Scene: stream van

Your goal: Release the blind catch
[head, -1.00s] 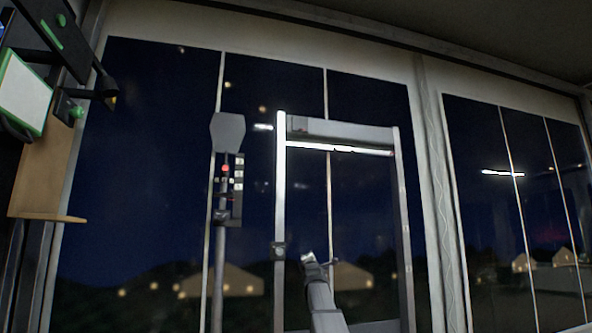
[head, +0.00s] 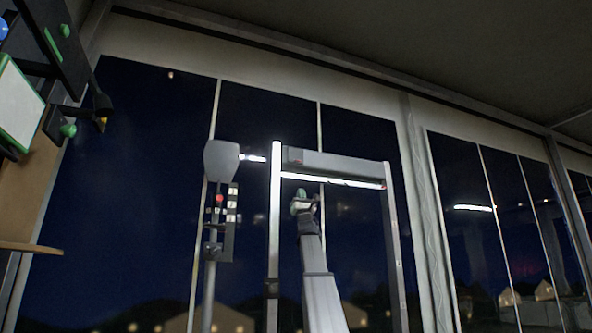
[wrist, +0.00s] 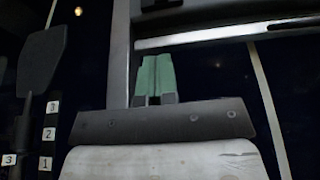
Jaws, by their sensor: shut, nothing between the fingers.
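A freestanding frame with two pale posts carries a grey blind housing (head: 340,164) across its top, with a bright strip along its lower edge. A small block with a reddish mark (head: 296,155) sits at the housing's left end and may be the catch. In the wrist view, a dark block (wrist: 160,5) shows at the top edge, straight above my fingertips. My gripper (head: 300,196) is shut and empty, with green fingertips, just below the housing's left end and right of the left post. In the wrist view, my gripper (wrist: 156,72) shows a gap below the block; contact is not visible.
A pole with a grey paddle-shaped head (head: 221,161) and a numbered panel (head: 230,222) stands close left of the frame. A dark clamp (head: 271,288) sits low on the left post. Dark windows lie behind. Equipment with green knobs (head: 68,130) is at far left.

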